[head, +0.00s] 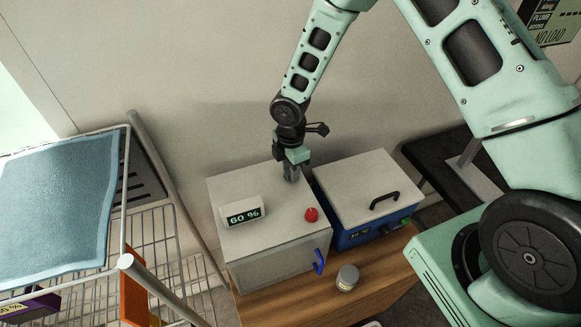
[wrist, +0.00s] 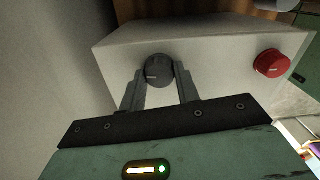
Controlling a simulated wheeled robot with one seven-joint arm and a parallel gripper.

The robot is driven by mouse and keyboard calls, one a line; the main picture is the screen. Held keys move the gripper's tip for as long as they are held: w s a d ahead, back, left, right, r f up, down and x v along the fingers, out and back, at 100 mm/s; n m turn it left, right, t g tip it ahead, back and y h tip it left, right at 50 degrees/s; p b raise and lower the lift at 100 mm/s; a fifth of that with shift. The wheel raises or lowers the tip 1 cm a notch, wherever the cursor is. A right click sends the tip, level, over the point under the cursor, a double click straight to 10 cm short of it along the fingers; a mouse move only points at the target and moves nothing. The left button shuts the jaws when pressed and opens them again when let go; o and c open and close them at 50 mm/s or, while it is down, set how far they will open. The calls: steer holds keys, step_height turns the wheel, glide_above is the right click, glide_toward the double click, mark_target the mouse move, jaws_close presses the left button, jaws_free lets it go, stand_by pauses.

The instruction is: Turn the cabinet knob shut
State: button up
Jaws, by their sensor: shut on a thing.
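The white cabinet (head: 265,262) stands on a wooden table, with a blue handle (head: 319,262) on its front. On its top are a dark grey knob (wrist: 158,67) with a pale mark pointing left in the wrist view, and a red knob (head: 311,215), also in the wrist view (wrist: 272,63). My gripper (head: 291,174) reaches down to the cabinet top near the back right, and its fingers (wrist: 160,84) are shut on the dark knob, one on each side. In the head view the fingers hide the dark knob. The red knob is apart from my gripper.
A display (head: 241,212) reading 60 % sits on the cabinet top. A blue box with a white lid (head: 355,180) and black handle stands close on the right. A small jar (head: 347,278) is in front. A wire rack with a blue cloth (head: 60,205) is at left.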

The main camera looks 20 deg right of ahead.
steer(key=shift+n, duration=0.6)
steer(key=o, duration=1)
steer(key=shift+c, duration=0.2)
steer(key=shift+r, duration=0.1)
step_height(320, 180, up, 17)
steer(key=b, duration=0.2)
steer(key=shift+r, duration=0.15)
